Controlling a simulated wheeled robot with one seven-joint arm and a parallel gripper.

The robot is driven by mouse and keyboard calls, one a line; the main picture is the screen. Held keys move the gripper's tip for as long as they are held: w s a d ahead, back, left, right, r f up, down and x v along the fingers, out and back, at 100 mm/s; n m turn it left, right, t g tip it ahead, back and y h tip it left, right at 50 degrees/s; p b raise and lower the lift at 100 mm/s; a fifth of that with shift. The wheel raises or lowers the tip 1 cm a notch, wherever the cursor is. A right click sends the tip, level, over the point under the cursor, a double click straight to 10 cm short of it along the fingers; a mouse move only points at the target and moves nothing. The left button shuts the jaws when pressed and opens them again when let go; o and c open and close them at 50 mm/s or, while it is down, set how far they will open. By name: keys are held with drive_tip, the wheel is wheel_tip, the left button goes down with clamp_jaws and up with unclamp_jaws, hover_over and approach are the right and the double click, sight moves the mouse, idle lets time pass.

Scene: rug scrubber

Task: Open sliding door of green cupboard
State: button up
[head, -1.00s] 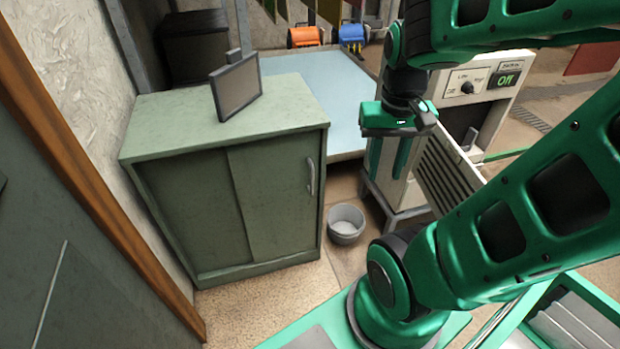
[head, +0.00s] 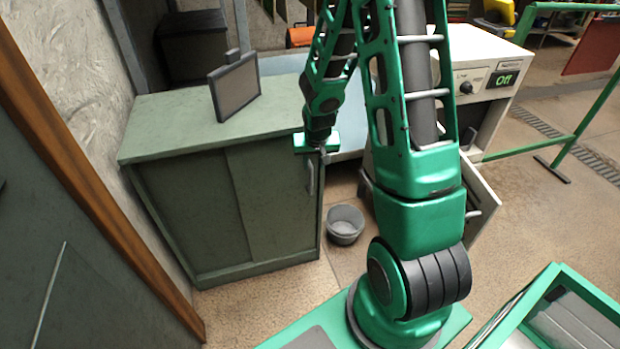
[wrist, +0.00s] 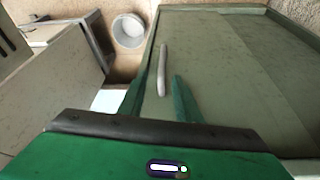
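The green cupboard (head: 170,120) stands against the wall at the left in the head view, with two front panels. The right sliding door (head: 270,205) carries a grey vertical handle (head: 311,178) near its right edge. Both panels look closed across the front. My gripper (head: 316,155) is by the cupboard's upper right front, close to the handle's top. In the wrist view, my gripper (wrist: 160,88) has its two green fingers apart, with the handle (wrist: 162,70) appearing between them. Whether the fingers touch the handle cannot be told.
A grey bucket (head: 345,224) sits on the floor right of the cupboard. A framed panel (head: 235,86) stands on the cupboard top. A white machine (head: 490,65) with a control dial is behind my arm. A wooden-edged wall is at left.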

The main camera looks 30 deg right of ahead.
sight(311, 174)
drive_tip(key=x, duration=1.1)
drive_tip(key=shift+w+a+f, duration=0.2)
drive_tip(key=shift+w+f, duration=0.05)
drive_tip(key=shift+w, duration=0.05)
clamp_jaws()
drive_tip(key=shift+d, duration=0.15)
